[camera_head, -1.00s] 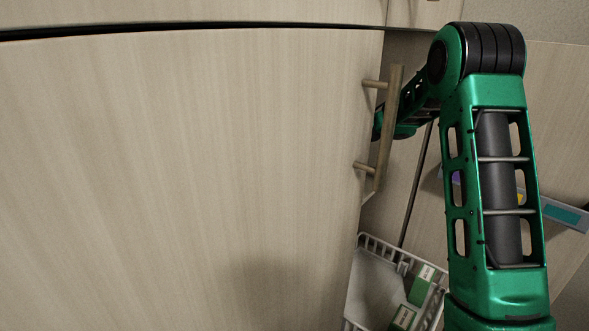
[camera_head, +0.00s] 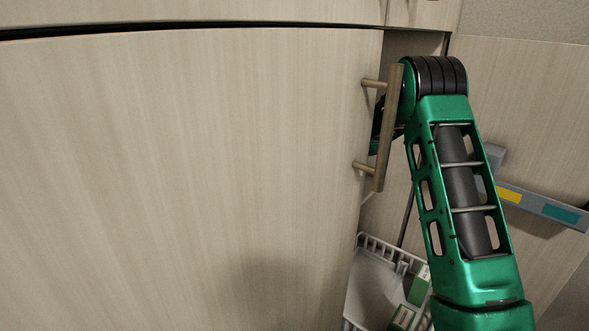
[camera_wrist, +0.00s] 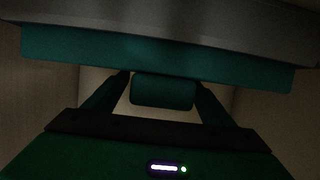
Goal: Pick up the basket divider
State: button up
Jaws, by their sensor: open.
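In the head view, a white wire basket (camera_head: 372,286) shows at the bottom, between the pale wooden door and my arm. A small white upright piece inside it (camera_head: 402,266) may be the divider; I cannot tell for sure. I cannot tell what these are.
The large wooden door (camera_head: 190,170) fills the left, with a bar handle (camera_head: 387,128) close to my arm. Green and white boxes (camera_head: 403,316) are in the basket. A grey bar with yellow and teal patches (camera_head: 541,206) is at the right.

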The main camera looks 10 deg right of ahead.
jog(key=shift+w, duration=0.1)
jog(key=c, duration=1.2)
jog(key=shift+r, duration=0.1)
